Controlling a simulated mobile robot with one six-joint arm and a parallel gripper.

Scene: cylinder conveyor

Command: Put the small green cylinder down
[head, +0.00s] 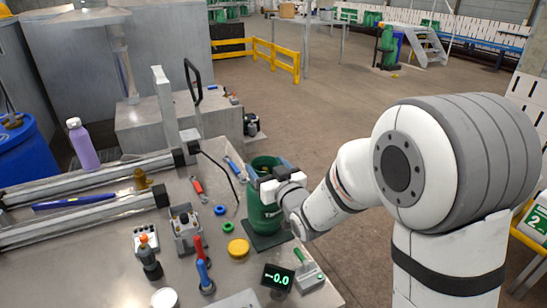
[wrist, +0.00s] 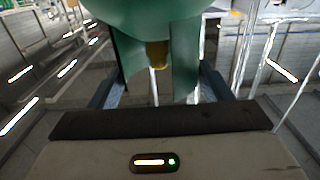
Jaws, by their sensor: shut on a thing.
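The small green cylinder (head: 263,218) is upright at the right side of the metal table, over a dark square plate (head: 268,242). I cannot tell whether its base touches the plate. My gripper (head: 278,183) is shut on the cylinder near its upper part, reaching in from the right. In the wrist view the green cylinder (wrist: 135,15) fills the top middle, with a brass fitting (wrist: 158,55) below its rounded green body. The contact of the fingers is partly hidden.
Yellow (head: 238,248) and blue rings, red and blue tools and a control box (head: 186,228) are to the left. Conveyor rails (head: 90,185) cross the left side.

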